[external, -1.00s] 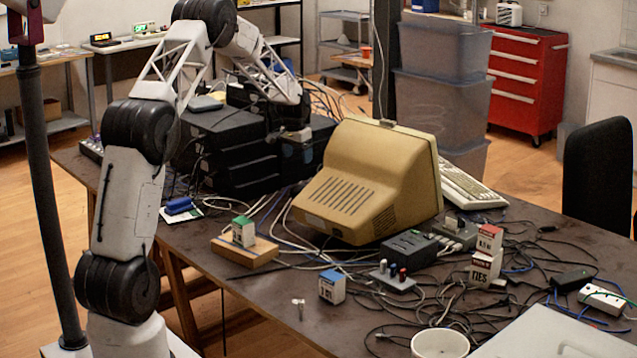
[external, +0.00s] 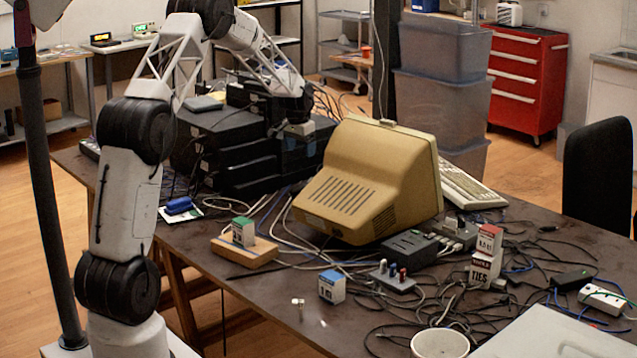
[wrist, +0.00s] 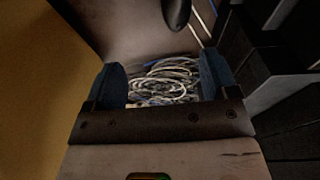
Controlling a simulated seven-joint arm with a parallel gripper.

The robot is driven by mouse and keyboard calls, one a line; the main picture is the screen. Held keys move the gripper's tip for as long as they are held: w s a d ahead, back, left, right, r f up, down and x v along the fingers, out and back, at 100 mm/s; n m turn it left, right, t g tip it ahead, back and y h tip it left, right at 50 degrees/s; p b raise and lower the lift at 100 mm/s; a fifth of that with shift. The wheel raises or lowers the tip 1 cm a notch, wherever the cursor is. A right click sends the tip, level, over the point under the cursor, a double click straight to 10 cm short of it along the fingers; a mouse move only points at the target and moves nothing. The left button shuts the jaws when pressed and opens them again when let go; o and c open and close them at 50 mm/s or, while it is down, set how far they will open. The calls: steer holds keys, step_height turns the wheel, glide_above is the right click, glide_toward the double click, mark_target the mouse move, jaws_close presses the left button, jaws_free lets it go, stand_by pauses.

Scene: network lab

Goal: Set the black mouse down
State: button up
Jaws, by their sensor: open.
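A dark rounded object, which looks like the black mouse (wrist: 177,12), lies on the brown table top at the top edge of the wrist view, partly cut off. It is beyond my fingertips and apart from them. In the external view I cannot make the mouse out. My gripper (external: 298,150) is behind the beige monitor and beside the black equipment stack in the external view. In the wrist view my gripper (wrist: 163,85) has its two dark blue fingers wide apart. Nothing is held between them; a bundle of pale cables shows below the gap.
The black equipment stack (external: 228,150) stands left of my gripper, and the beige monitor (external: 370,185) to its right. Dark boxes (wrist: 270,75) rise close on the right in the wrist view. Cables and small boxes clutter the table's front.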

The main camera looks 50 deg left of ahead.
steer(key=s+d+r, duration=2.1)
steer(key=s+d, duration=0.2)
steer(key=d, duration=0.2)
steer(key=s+d, duration=0.4)
steer(key=s, duration=0.7)
steer(key=s+d+m, duration=0.1)
steer(key=s+d, duration=0.4)
steer(key=s, duration=0.6)
steer(key=s+d+t, duration=0.1)
steer(key=s+d, duration=0.4)
steer(key=s, duration=0.6)
steer(key=shift+s+f+m+h, duration=0.3)
steer(key=shift+f, duration=0.15)
